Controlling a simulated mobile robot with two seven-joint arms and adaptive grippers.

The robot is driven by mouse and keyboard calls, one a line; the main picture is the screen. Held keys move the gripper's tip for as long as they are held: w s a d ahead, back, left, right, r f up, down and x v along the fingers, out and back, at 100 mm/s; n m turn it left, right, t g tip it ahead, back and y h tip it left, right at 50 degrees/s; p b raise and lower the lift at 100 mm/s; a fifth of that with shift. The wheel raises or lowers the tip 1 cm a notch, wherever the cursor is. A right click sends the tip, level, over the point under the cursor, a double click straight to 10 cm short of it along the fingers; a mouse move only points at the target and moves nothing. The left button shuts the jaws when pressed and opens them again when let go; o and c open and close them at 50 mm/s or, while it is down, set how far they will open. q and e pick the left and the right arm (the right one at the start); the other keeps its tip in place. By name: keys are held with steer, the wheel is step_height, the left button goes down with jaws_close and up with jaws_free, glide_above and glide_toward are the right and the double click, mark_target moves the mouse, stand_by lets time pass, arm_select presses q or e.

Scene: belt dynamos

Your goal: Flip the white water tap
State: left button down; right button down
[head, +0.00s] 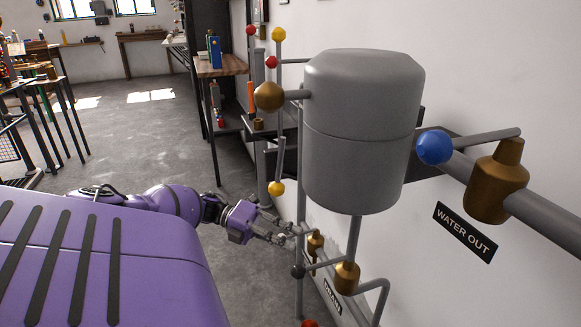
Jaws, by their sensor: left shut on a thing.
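My left gripper (287,236) is low beside the grey tank, shut at the handle end of a small brass tap (315,242). I take this for the white water tap; its white knob is hidden or too small to make out between the fingers. A short pale lever runs from the brass body toward the fingers. My right gripper is not in view.
The grey tank (362,130) hangs above and right of my gripper. A black-knobbed lever (297,271), a lower brass valve (347,277) and thin pipes are close by. A blue knob (434,147) sits on the water-out pipe. Open floor (150,150) lies left.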

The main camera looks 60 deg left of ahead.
arm_select(q)
steer(key=shift+w+a+r, duration=0.25)
steer(key=shift+a, duration=0.3)
steer(key=c, duration=1.9)
jaws_free()
steer(key=shift+s+a, duration=0.1)
steer(key=shift+o, duration=0.2)
steer(key=shift+f, duration=0.1)
steer(key=shift+s, duration=0.1)
steer(key=shift+s, duration=0.1)
steer(key=v, duration=1.1)
steer(key=shift+s+a, duration=0.25)
steer(key=shift+w, duration=0.1)
